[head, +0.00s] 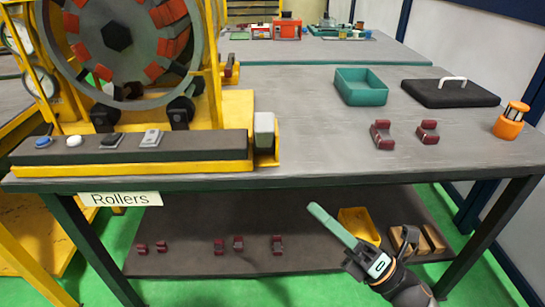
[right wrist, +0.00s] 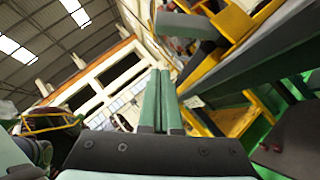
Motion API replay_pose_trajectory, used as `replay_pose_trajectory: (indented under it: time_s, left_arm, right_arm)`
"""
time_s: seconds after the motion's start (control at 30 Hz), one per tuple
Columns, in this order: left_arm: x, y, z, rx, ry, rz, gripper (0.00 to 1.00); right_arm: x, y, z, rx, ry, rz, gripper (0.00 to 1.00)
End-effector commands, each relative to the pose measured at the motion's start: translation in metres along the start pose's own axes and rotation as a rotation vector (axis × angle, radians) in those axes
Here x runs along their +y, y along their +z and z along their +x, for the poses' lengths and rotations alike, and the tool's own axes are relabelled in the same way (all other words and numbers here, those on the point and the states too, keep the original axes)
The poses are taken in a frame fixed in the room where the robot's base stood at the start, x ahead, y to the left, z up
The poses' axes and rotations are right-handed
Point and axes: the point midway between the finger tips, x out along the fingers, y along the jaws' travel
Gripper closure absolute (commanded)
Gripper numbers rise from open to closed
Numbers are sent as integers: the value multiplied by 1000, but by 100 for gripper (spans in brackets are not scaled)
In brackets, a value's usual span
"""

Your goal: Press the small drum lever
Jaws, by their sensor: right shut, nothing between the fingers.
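The drum (head: 115,40) is a large ring with red blocks inside, standing in a yellow frame on the table. In front of it a dark panel (head: 200,147) carries a blue button (head: 43,142), a white button (head: 74,141) and two small switches (head: 151,138). A grey block (head: 264,130) sits in a yellow bracket at the panel's right end. I cannot tell for sure which of these is the small drum lever. My right gripper (head: 314,208) is shut and empty, in front of the table's front edge, right of and apart from the panel; its green fingers are together in the right wrist view (right wrist: 159,75).
A teal bin (head: 361,87), a black lid with a white handle (head: 450,93), dark red parts (head: 381,135) and an orange pot (head: 510,122) stand on the table (head: 315,120). The lower shelf (head: 200,210) holds red parts and a yellow bin (head: 360,224). The table middle is clear.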

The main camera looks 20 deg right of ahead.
Motion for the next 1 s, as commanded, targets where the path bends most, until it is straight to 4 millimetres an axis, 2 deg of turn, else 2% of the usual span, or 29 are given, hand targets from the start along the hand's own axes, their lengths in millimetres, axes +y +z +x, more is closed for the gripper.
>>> replay_pose_trajectory:
  time_s: [0.23,0.37,0.47,0.8,1.0]
  left_arm:
    - [0,0,0,-3,0,-1,100]
    - [2,8,-2,-33,4,-9,100]
    - [5,21,-3,-85,11,-25,100]
    - [7,10,-8,-78,14,-24,100]
    - [8,4,-11,-75,15,-24,100]
  right_arm:
    - [0,1,2,-2,-1,3,100]
    - [1,1,13,-2,1,4,100]
    - [2,2,30,-2,4,4,100]
    - [2,2,99,-2,1,4,100]
    - [0,20,120,-1,-2,3,100]
